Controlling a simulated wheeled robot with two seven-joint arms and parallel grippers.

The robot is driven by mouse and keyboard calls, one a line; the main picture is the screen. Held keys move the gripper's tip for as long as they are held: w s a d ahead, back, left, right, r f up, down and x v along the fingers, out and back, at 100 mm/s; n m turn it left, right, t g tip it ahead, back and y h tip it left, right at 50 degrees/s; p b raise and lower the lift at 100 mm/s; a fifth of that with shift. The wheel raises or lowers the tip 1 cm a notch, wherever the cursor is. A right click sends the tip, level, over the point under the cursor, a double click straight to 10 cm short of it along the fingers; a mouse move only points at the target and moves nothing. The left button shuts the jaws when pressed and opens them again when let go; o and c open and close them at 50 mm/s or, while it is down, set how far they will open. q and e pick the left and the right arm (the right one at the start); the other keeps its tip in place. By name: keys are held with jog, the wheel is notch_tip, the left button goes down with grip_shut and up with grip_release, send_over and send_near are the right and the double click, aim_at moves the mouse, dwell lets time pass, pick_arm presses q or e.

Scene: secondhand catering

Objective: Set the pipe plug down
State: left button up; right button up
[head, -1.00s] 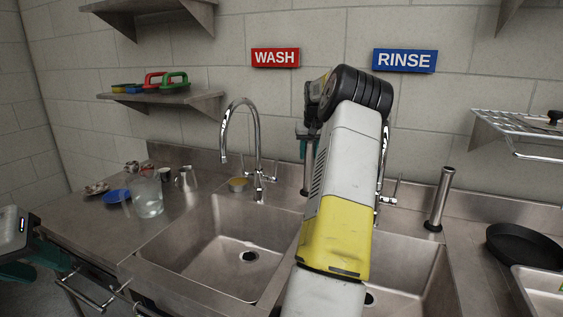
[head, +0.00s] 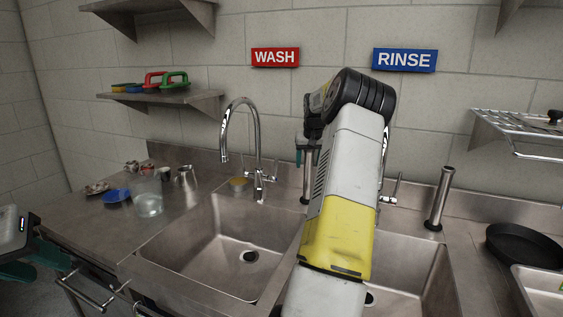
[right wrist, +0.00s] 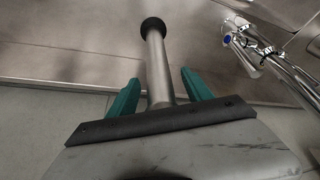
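The pipe plug (head: 307,182) is a slim metal tube with a black end. In the head view it stands upright on the ledge behind the sinks, partly hidden by my right arm. In the right wrist view the tube (right wrist: 158,68) runs away from the camera to its round black end (right wrist: 153,26). My right gripper (right wrist: 160,77) has its teal fingers on either side of the tube, with a visible gap on both sides. It is open around the upper part of the plug.
The wash basin (head: 215,250) lies left of my arm. A tap (head: 257,150) rises behind it. A clear jug (head: 148,195) and a black pan (head: 524,248) stand on the counters.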

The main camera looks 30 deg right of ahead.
jog(key=v, duration=1.2)
jog(key=s+a+r+n, duration=0.1)
jog(key=s+a+r, duration=0.1)
jog(key=a, duration=0.5)
jog(key=s+a+r+n, duration=0.1)
jog(key=s+a+r, duration=0.15)
jog(key=a, duration=0.55)
jog(key=s+a+r+n, duration=0.1)
jog(key=s+a+r, duration=0.15)
jog(key=a, duration=0.45)
jog(key=s+a+f+n+t+y, duration=0.1)
jog(key=s+a+f, duration=0.3)
jog(key=s+a, duration=0.5)
jog(key=s+a+f+n+t+y, duration=0.1)
jog(key=s+a+f+y, duration=0.2)
jog(key=s+a, duration=0.6)
jog(key=s+f, duration=0.1)
jog(key=s, duration=0.3)
jog(key=shift+s, duration=0.3)
